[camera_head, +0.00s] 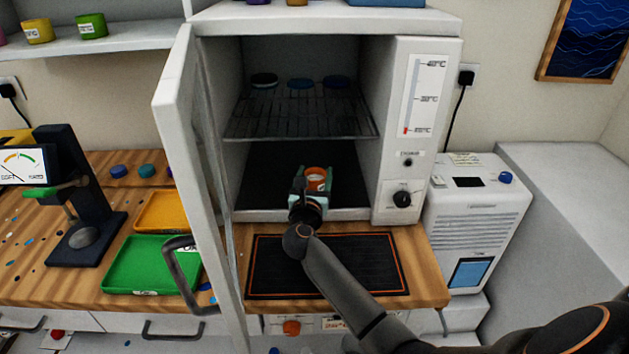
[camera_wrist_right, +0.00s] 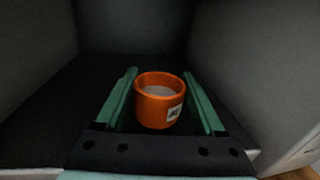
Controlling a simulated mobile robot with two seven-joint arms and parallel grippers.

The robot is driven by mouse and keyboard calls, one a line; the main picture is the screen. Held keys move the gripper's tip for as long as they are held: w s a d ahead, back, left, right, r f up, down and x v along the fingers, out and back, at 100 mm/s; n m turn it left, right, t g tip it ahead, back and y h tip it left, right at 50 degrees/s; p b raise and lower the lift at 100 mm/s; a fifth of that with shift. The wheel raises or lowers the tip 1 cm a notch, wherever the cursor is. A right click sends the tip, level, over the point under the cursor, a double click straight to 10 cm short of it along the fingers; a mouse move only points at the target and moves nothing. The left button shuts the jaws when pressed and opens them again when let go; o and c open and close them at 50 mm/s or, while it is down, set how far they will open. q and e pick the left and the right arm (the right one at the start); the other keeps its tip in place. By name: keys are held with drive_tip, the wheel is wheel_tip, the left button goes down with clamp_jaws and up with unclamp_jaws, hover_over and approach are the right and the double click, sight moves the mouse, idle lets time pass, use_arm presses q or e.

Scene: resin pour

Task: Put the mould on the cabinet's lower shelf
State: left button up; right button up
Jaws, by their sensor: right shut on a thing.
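The mould is a small orange cup with a white label and pale contents; it shows in the head view (camera_head: 316,174) and the wrist view (camera_wrist_right: 160,112). My right gripper (camera_head: 313,185) reaches through the open front of the white cabinet (camera_head: 398,200). Its green fingers are on both sides of the upright mould. The mould is inside the lower compartment, over the dark lower shelf (camera_head: 262,185). I cannot tell whether its base touches the shelf. My left gripper is not in view.
The cabinet door (camera_head: 190,170) stands open at the left. A wire rack (camera_head: 290,115) with several dark and blue round pieces is above the gripper. A black mat (camera_head: 385,265) lies in front. Green (camera_head: 150,268) and orange (camera_head: 160,212) trays are left of the door.

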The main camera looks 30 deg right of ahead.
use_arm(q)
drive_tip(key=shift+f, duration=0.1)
use_arm(e)
drive_tip(key=shift+f, duration=0.6)
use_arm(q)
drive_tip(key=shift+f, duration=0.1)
use_arm(e)
drive_tip(key=shift+f, duration=0.1)
drive_tip(key=shift+f+b, duration=0.15)
drive_tip(key=shift+b, duration=0.15)
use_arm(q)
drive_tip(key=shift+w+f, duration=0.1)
use_arm(e)
drive_tip(key=o, duration=1.4)
